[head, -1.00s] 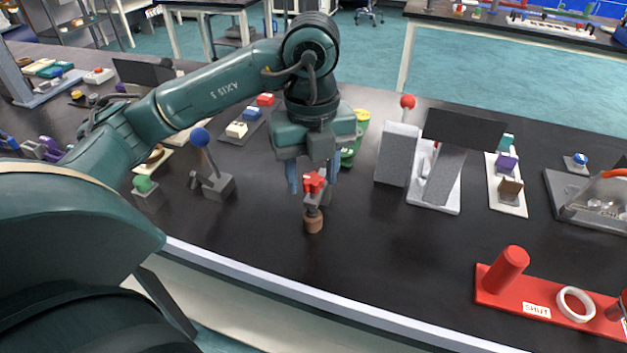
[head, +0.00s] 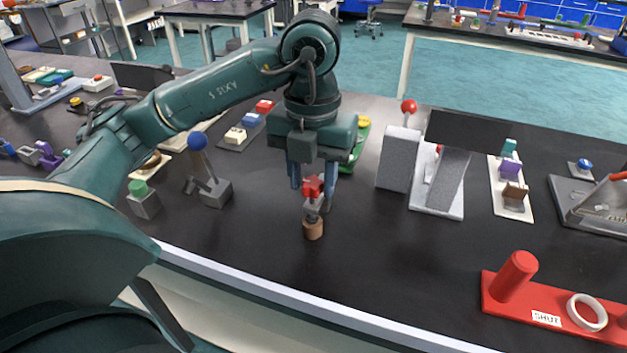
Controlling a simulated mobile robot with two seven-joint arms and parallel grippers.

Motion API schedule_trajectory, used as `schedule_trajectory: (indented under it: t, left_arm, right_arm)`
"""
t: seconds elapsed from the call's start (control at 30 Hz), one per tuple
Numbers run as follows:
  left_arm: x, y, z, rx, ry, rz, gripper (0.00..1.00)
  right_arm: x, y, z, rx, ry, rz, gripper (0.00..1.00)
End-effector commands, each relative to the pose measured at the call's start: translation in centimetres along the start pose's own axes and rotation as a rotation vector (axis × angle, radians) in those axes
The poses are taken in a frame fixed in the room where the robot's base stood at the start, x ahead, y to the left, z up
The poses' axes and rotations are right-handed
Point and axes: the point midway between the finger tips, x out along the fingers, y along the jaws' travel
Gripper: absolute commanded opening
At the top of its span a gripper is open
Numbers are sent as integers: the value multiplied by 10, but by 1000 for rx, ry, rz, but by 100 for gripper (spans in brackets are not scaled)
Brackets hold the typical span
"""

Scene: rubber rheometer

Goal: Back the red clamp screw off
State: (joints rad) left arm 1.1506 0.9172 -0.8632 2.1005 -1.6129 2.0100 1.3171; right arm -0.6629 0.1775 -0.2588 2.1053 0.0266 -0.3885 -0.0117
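The red clamp screw (head: 313,187) stands on top of a small grey clamp (head: 311,207) on the black bench, with a brown cylindrical piece (head: 313,230) at its lower front. My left gripper (head: 313,192) points straight down over it. Its two blue fingers straddle the red screw head, one to the left and one to the right. Dark gaps seem to show between the fingers and the head, so the gripper looks open around it; contact behind the head is hidden. My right gripper is out of view.
A blue-knobbed lever (head: 197,140) on a grey block stands left of the clamp. A grey box with a red ball lever (head: 398,157) and a dark screen (head: 468,130) stand to the right. A red base (head: 541,316) lies front right. The bench in front of the clamp is clear.

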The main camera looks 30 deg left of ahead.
Motion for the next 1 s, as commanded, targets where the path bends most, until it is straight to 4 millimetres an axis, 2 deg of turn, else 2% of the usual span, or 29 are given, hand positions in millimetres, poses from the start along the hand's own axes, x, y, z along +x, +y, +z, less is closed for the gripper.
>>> schedule_trajectory:
  t: [0.03, 0.37, 0.47, 0.73, 1.0]
  left_arm:
    - [0, 0, 0, -1, 0, 0, 33]
    - [0, 0, 0, -2, 0, 0, 8]
    - [0, 0, 0, -33, 0, 0, 8]
    - [-1, 0, 0, -354, 0, 1, 8]
    - [0, 0, 0, -405, 0, 0, 8]
  right_arm:
    - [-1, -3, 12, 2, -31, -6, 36]
    - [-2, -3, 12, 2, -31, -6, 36]
    - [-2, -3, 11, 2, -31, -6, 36]
    - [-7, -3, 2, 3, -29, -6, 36]
    - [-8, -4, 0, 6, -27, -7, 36]
